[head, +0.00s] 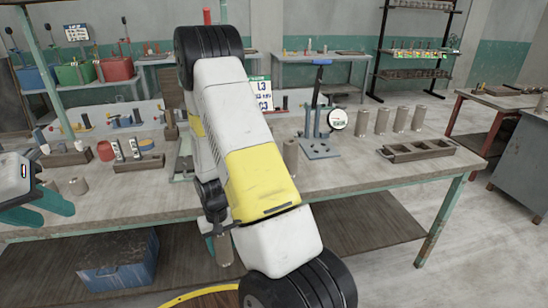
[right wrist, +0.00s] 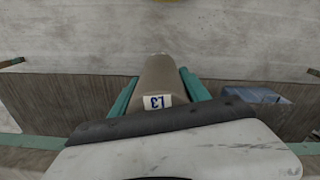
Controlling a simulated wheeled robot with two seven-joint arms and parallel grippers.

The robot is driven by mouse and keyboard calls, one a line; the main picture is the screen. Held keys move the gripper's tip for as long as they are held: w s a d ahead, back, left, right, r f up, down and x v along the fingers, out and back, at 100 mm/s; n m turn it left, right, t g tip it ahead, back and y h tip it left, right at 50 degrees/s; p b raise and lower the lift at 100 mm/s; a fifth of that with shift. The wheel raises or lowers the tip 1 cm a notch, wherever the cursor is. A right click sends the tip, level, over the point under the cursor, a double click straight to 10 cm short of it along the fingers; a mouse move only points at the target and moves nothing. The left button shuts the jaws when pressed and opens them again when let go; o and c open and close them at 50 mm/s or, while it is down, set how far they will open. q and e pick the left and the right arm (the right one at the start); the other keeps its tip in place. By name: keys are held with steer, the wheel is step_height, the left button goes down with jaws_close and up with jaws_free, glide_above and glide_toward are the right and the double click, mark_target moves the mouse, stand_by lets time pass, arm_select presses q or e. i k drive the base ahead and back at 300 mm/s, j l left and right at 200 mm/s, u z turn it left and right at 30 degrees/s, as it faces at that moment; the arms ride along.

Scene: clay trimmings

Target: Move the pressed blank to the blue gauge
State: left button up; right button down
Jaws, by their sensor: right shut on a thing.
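My right gripper (right wrist: 160,92) is shut on a grey-brown clay cylinder (right wrist: 158,72) labelled L3, with a teal finger on each side. In the head view the lower part of this cylinder (head: 223,249) shows below my right arm, in front of the table's front edge; the fingers are mostly hidden there. The blue gauge (head: 319,148), a blue stand with a round white dial (head: 337,119), stands on the table right of my right arm. My left gripper (head: 38,205) is at the far left with its teal fingers apart, and appears empty.
A clay cylinder (head: 290,158) stands left of the gauge. Several cylinders (head: 381,121) stand in a row to its right, behind a wooden compartment tray (head: 428,154). A blue crate (head: 120,265) sits on the lower shelf. The tabletop (head: 350,180) in front of the gauge is clear.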

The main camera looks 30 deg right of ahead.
mark_target(320, 149)
steer(key=k+l, duration=0.1)
steer(key=l, duration=0.9)
steer(key=k+l+z, duration=0.1)
steer(key=l, duration=1.85)
steer(key=k+z, duration=0.05)
